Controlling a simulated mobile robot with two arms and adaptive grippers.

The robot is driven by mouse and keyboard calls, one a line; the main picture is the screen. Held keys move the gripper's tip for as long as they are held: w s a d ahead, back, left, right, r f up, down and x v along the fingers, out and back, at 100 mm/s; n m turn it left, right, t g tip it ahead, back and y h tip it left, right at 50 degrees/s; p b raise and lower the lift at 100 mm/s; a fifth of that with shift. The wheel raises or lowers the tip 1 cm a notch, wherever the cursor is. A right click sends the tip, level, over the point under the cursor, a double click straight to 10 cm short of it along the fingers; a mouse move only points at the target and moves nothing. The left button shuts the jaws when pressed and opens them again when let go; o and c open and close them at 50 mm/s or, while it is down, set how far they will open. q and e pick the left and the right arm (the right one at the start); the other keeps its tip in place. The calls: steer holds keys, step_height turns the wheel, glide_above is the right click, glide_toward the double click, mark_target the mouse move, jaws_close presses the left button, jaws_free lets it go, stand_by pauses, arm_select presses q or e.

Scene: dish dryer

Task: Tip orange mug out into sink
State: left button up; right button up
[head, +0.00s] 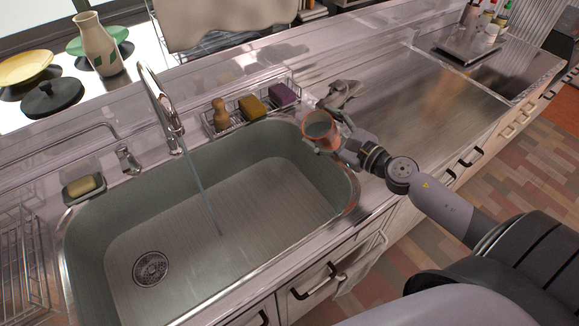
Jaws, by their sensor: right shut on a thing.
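The orange mug (310,142) is in the head view at the sink's right rim, raised and roughly upright, with its open top facing me. Its inside looks dark grey-blue; I cannot tell how much it holds. My right gripper (322,132) is shut on the mug from the right. The sink (230,200) is a wide grey-green basin to the left of and below the mug. A thin stream of water (203,195) falls from the tap (160,105) into it. The drain (151,268) is at the lower left. My left gripper is not in view.
A wire rack with a brush (221,115), a yellow sponge (252,107) and a purple sponge (284,95) stands behind the sink. A soap dish (84,188) is on the left. The steel counter (425,90) at right is clear.

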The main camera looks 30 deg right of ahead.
mark_target(305, 134)
steer(key=shift+a+n, duration=0.3)
steer(key=shift+a, duration=0.05)
steer(key=shift+s+a+f+n+p, duration=0.15)
steer(key=shift+a+f+n+p, duration=0.25)
steer(key=shift+a+n+p, duration=0.45)
steer(key=shift+a+f+n+h+p, duration=0.3)
steer(key=shift+f+n+h+p, duration=0.2)
steer(key=shift+p, duration=0.2)
stand_by(0.4)
steer(key=shift+s+a+r+n+h+p, duration=0.1)
steer(key=shift+a+r+n+h+p, duration=0.15)
steer(key=shift+n+p, duration=0.75)
steer(key=shift+a+r+n+h+p, duration=0.15)
steer(key=shift+r+n+p, duration=0.3)
steer(key=shift+p, duration=0.95)
stand_by(0.3)
steer(key=shift+a+f+n+p, duration=0.25)
steer(key=shift+f+n+p, duration=0.1)
steer(key=shift+f+n, duration=0.45)
stand_by(0.6)
steer(key=shift+s+a+f+n+h+p, duration=0.15)
steer(key=shift+a+f+n+h+p, duration=0.15)
steer(key=shift+a+f+n+p, duration=0.5)
stand_by(0.8)
